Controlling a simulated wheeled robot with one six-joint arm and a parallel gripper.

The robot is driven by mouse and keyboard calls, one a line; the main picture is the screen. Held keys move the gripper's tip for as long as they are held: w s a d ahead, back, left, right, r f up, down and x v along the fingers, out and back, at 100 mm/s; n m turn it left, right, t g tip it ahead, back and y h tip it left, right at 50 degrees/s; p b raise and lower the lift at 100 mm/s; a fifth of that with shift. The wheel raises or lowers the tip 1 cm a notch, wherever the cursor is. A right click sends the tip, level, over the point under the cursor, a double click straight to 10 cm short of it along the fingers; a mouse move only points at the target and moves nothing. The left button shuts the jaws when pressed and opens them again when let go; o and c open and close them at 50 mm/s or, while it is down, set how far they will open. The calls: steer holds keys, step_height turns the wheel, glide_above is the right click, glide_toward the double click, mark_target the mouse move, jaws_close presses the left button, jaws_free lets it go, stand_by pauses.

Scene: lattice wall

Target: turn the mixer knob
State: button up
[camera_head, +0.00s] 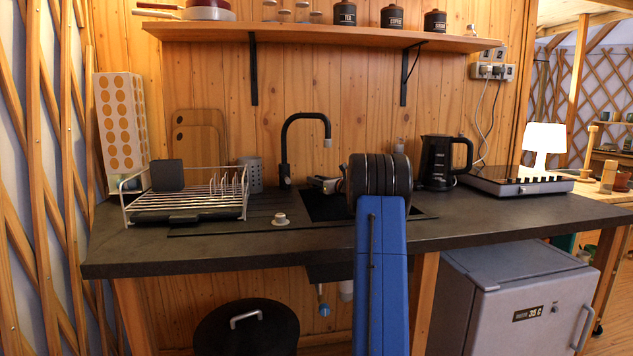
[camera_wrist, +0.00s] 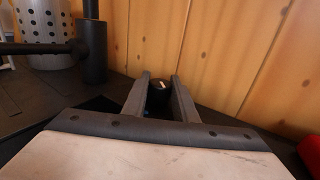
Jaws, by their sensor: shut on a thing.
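The mixer knob (camera_wrist: 160,97) is a small dark cylinder with a pale mark on top. In the wrist view it sits between the two fingers of my gripper (camera_wrist: 160,99), which is shut on it. In the head view my gripper (camera_head: 318,183) is just right of the base of the black tap (camera_head: 284,165), low over the counter. The knob cannot be made out there. The tap's dark body also shows in the wrist view (camera_wrist: 92,55), left of my gripper and apart from it.
The dish rack (camera_head: 190,195) and a perforated steel cup (camera_head: 250,174) stand left of the tap. A black kettle (camera_head: 437,165) and a hob (camera_head: 510,181) stand to the right. The wooden wall rises close behind. A shelf (camera_head: 320,35) hangs above.

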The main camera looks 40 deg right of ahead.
steer(key=shift+a+r+m+h, duration=0.15)
steer(key=shift+m+h, duration=0.45)
steer(key=shift+h, duration=0.4)
steer(key=shift+m+g+h, duration=0.6)
steer(key=shift+m+h, duration=0.8)
steer(key=shift+h, duration=0.7)
steer(key=shift+m+h, duration=0.3)
steer(key=shift+h, duration=0.1)
steer(key=o, duration=1)
steer(key=shift+o, duration=0.2)
steer(key=shift+s, duration=0.15)
steer(key=v, duration=0.7)
steer(key=shift+s, duration=0.1)
